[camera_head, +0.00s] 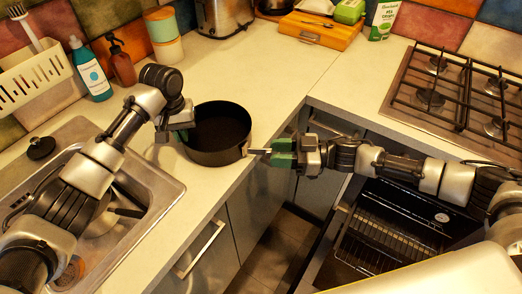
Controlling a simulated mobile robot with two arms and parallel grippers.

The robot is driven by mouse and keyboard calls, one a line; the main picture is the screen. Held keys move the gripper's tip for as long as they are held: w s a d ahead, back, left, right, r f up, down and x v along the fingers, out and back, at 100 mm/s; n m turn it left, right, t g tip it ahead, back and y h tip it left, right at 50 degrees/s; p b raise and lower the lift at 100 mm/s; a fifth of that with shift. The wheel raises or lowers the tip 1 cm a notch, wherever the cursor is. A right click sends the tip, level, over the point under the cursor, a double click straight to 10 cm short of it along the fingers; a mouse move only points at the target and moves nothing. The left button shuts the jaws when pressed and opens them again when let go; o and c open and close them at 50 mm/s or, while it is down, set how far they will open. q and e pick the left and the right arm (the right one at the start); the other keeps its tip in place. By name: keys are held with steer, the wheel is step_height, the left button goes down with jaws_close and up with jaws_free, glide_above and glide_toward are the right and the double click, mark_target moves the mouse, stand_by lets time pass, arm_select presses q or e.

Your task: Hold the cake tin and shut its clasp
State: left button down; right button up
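The cake tin (217,155) is round, dark and open-topped. It stands upright on the counter close to its front edge. Its metal clasp (246,149) is on the right side of the wall, with a thin bar sticking out to the right. My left gripper (181,129) is at the tin's left wall by the rim; whether it is shut on the wall is hard to see. My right gripper (272,152) is level with the clasp, at the outer end of the thin bar. Its green fingers are close together, but whether they grip the bar is unclear.
A sink (160,190) lies left of the tin, under my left arm. A dish rack, bottles (92,72) and a canister (162,35) stand behind. A gas hob (440,95) is at right. An open oven (385,235) is below my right arm. Counter behind the tin is clear.

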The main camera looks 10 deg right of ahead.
mark_target(261, 152)
steer(key=shift+x, duration=2.25)
jaws_close()
